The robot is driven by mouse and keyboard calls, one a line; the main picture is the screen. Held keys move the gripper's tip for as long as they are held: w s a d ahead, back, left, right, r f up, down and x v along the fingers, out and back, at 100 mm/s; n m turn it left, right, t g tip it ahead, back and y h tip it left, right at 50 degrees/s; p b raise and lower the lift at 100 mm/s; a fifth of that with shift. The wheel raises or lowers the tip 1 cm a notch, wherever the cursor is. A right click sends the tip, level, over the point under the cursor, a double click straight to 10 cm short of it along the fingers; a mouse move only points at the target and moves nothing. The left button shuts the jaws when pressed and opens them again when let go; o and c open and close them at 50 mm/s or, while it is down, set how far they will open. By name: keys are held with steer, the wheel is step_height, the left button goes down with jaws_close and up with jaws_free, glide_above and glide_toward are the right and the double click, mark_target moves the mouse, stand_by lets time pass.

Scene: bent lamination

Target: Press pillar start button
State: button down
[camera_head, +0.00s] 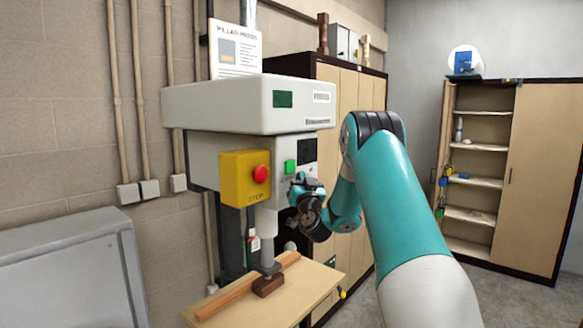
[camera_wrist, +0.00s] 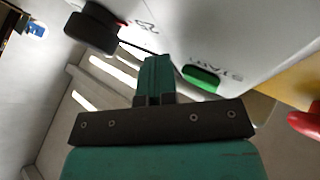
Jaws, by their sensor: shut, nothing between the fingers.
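The pillar press (camera_head: 235,105) stands against the wall with a light grey head. Its green start button (camera_head: 290,167) is on the front face, right of a yellow box with a red stop button (camera_head: 260,174). My gripper (camera_head: 300,185) is just below and right of the green button in the head view. In the wrist view my shut, empty gripper (camera_wrist: 156,65) points at the press face. The green button (camera_wrist: 202,76) lies to the right of the fingertips, with "START" lettering beside it. The red button (camera_wrist: 306,122) shows at the right edge. Whether the fingers touch the face cannot be told.
The press table (camera_head: 310,290) holds a wooden strip. A grey cabinet (camera_head: 70,270) stands at left, and an open cupboard (camera_head: 480,170) at right.

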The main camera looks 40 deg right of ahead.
mark_target(296, 154)
steer(key=shift+w+r, duration=0.1)
steer(key=shift+r, duration=0.05)
stand_by(0.5)
steer(key=shift+a+r+t, duration=0.3)
steer(key=shift+a+r, duration=0.65)
steer(key=shift+r, duration=0.3)
steer(key=shift+s+d+r+p, duration=0.1)
steer(key=shift+s+r+p, duration=0.1)
steer(key=shift+r, duration=0.35)
steer(key=shift+s+r+p, duration=0.2)
steer(key=shift+r, duration=0.3)
steer(key=s+a+r+b, duration=0.3)
steer(key=s+a+b, duration=0.1)
steer(key=s, duration=0.3)
steer(key=shift+s+r+b, duration=0.25)
steer(key=shift+r+b, duration=0.05)
steer(key=shift+b, duration=0.45)
